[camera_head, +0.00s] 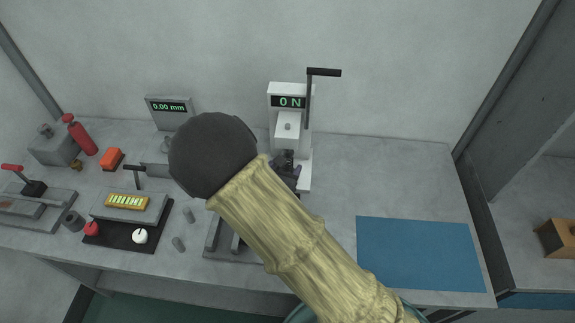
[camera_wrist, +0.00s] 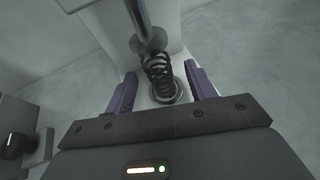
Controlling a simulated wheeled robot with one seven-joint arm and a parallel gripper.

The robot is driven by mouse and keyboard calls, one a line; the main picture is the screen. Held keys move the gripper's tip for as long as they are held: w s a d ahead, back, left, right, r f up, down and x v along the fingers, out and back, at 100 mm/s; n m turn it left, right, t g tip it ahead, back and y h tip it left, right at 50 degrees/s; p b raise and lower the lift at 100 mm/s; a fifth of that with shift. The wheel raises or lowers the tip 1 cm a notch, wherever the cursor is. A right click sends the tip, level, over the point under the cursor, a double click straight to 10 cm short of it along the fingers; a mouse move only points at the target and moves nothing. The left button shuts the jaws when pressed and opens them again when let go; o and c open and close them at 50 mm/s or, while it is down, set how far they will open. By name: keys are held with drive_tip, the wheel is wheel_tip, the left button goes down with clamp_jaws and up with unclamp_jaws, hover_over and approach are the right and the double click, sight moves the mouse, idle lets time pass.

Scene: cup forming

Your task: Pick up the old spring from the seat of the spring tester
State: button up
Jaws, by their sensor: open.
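The old spring (camera_wrist: 159,75) is a dark coil standing on the round metal seat (camera_wrist: 166,97) of the spring tester, seen in the wrist view. The tester's plunger (camera_wrist: 150,42) is just above the spring's top; I cannot tell if they touch. My gripper (camera_wrist: 157,86) is open, with one purple finger on each side of the spring and gaps between. In the head view the white spring tester (camera_head: 290,100) reads 0 N and has a lever with a black handle. My arm hides part of its base, and my gripper (camera_head: 285,168) is partly hidden there.
A blue mat (camera_head: 418,252) lies clear at the right of the bench. A grey gauge (camera_head: 170,108) reading 0.00 mm stands left of the tester. A red bottle (camera_head: 80,135), an orange block (camera_head: 112,159) and a device on a black mat (camera_head: 125,238) are further left.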

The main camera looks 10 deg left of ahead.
drive_tip(key=x, duration=0.2)
drive_tip(key=shift+w+f, duration=0.25)
drive_tip(key=shift+w, duration=0.1)
drive_tip(key=shift+c, duration=0.2)
drive_tip(key=c, duration=1)
